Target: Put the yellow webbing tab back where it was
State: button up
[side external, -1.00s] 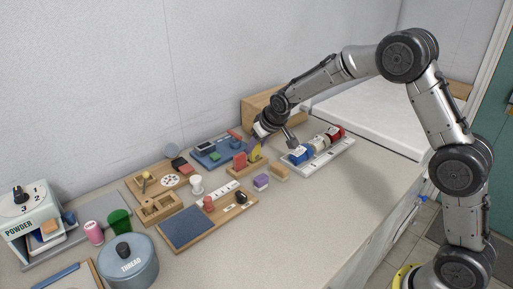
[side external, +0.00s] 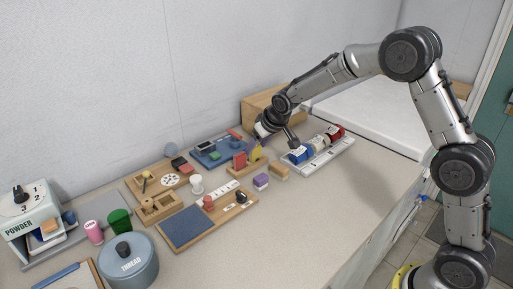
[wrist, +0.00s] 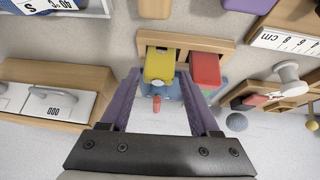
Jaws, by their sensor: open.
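The yellow webbing tab (side external: 255,153) stands in a small wooden rack beside a red tab (side external: 239,160). In the wrist view, the yellow tab (wrist: 160,66) is at the rack's left slot and the red tab (wrist: 205,69) is to its right. The wooden rack (wrist: 185,43) shows above them. My gripper (wrist: 160,82) is open, its two purple fingers apart with the yellow tab's near end around the gap between their tips. I see no contact. In the side view, my gripper (side external: 262,138) is just above and behind the tab. The tab's lower end is hidden in the rack.
A purple-topped block (side external: 261,181) and a tan block (side external: 279,172) sit in front of the rack. A white tray with rolls (side external: 325,157) lies to the right. A blue tray (side external: 213,157) is behind left. The right front counter is clear.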

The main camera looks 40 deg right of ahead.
jog(key=s+r, duration=1.4)
jog(key=s, duration=0.2)
jog(key=s+a+f, duration=0.1)
jog(key=s, duration=1.1)
jog(key=s+f, duration=0.1)
jog(key=s, duration=1)
jog(key=shift+s+a+f+g+y, duration=0.25)
jog(key=shift+s+a+g+y, duration=0.05)
jog(key=shift+s+a+y, duration=0.1)
